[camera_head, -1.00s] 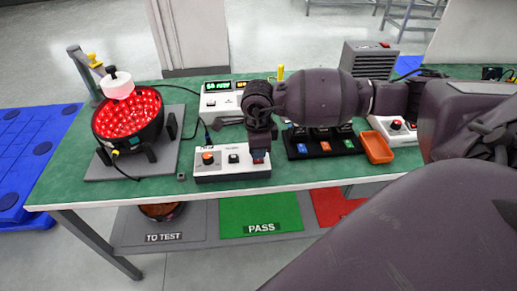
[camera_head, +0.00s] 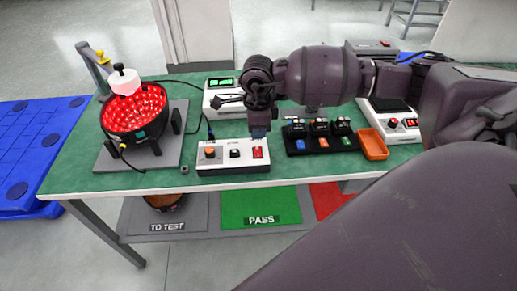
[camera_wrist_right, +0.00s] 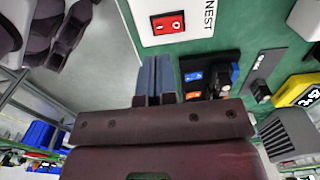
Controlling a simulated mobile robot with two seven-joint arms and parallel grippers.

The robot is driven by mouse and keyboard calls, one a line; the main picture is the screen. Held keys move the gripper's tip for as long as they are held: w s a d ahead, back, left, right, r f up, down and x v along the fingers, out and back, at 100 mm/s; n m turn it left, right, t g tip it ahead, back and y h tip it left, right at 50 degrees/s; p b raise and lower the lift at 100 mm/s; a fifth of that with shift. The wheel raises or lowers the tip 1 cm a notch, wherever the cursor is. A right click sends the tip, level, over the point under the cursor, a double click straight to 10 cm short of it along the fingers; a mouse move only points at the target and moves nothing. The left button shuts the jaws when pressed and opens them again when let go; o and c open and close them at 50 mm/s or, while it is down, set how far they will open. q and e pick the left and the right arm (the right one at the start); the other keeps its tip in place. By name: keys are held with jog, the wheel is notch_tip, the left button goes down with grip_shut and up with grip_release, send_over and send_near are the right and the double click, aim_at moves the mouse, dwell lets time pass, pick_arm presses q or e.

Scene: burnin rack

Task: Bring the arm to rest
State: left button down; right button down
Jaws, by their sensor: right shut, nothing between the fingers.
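My right arm comes in from the right in the head view. Its gripper (camera_head: 258,131) points down just above and behind the right end of the white switch box (camera_head: 233,167). In the right wrist view its two blue-grey fingers (camera_wrist_right: 157,78) are together with nothing between them. The red rocker switch (camera_wrist_right: 168,23) on the box lies beyond the fingertips, apart from them. The same switch shows in the head view (camera_head: 258,153). My left gripper is not in view.
A round fixture glowing red (camera_head: 136,110) stands on a grey plate at the left. A black tray (camera_head: 323,146) with coloured modules and an orange bin (camera_head: 373,144) stand to the right of the box. A white meter (camera_head: 221,102) is behind. Labelled mats lie on the lower shelf.

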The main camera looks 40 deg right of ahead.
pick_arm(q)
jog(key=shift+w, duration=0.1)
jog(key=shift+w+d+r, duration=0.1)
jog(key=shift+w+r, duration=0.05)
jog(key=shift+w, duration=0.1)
